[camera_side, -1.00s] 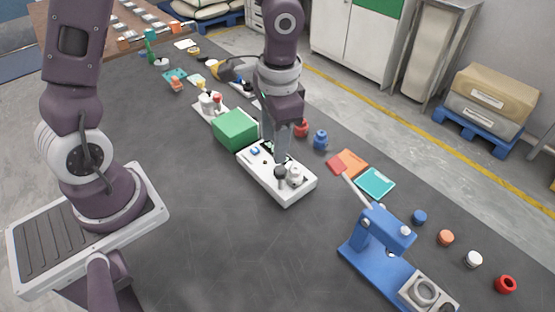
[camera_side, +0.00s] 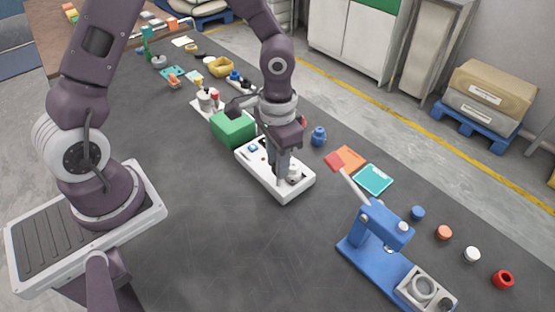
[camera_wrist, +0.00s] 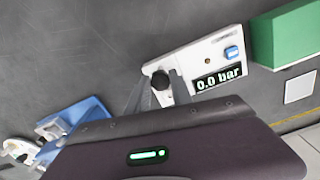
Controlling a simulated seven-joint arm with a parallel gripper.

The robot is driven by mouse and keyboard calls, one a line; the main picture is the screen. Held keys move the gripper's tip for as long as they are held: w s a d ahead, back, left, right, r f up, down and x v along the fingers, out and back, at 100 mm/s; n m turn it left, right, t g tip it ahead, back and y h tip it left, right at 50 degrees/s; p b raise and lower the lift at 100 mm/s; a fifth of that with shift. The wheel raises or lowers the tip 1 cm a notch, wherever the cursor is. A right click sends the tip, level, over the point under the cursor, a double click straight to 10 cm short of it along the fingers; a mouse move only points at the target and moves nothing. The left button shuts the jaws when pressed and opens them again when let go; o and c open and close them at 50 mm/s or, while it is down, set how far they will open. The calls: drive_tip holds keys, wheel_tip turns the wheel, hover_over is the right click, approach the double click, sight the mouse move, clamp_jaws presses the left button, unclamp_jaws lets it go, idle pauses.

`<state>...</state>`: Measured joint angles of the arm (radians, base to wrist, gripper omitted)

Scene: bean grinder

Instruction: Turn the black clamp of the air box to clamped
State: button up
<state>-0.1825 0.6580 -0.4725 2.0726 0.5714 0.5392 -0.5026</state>
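The air box (camera_side: 285,194) is a white box on the dark table in the side view. It also shows in the wrist view (camera_wrist: 200,57), with a display reading 0.0 bar and a blue switch (camera_wrist: 231,53). The black clamp (camera_wrist: 160,80) is a round dark knob at the box's end. My gripper (camera_wrist: 159,80) points down over that end, fingers apart, with the clamp between the tips in the picture. I cannot tell whether they touch it. In the side view my gripper (camera_side: 279,182) hides the clamp; a white knob (camera_side: 294,173) stands beside it.
A green block (camera_side: 233,129) adjoins the box's far end. A blue press (camera_side: 380,235) with a raised lever stands to the right. A blue jar (camera_side: 319,137) and orange and teal pads (camera_side: 373,180) lie behind. The table in front is clear.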

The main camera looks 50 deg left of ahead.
clamp_jaws()
drive_tip(key=m, duration=0.4)
drive_tip(key=shift+m, duration=0.3)
drive_tip(key=o, duration=1)
unclamp_jaws()
drive_tip(key=shift+c, duration=0.2)
wheel_tip(320, 180, up, 7)
drive_tip(key=shift+r, duration=0.1)
